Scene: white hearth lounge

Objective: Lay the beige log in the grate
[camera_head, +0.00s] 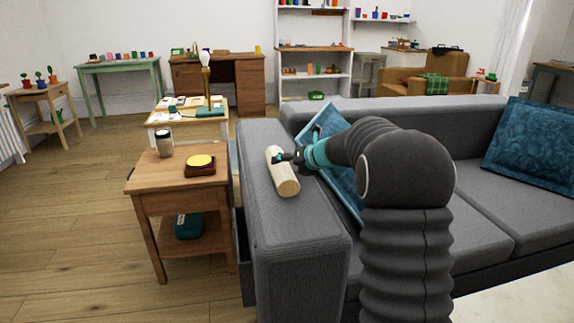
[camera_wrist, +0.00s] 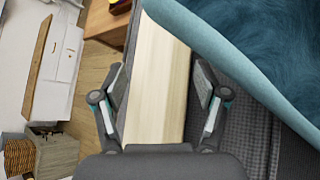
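The beige log (camera_head: 281,172) lies on the grey sofa armrest (camera_head: 300,225), near its middle. In the wrist view the log (camera_wrist: 157,85) runs between the two fingers of my gripper (camera_wrist: 160,88). The fingers stand apart, one on each side of the log, with a narrow gap showing at least on the right side. In the head view my gripper (camera_head: 284,158) is at the log's right side and over it, and the arm hides part of it. I cannot make out the grate in either view.
A teal cushion (camera_head: 330,130) lies right beside the log; it also shows in the wrist view (camera_wrist: 270,50). A wooden side table (camera_head: 155,185) with a jar (camera_head: 164,143) and a yellow-topped item (camera_head: 200,164) stands left of the armrest. Open wooden floor (camera_head: 70,220) lies farther left.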

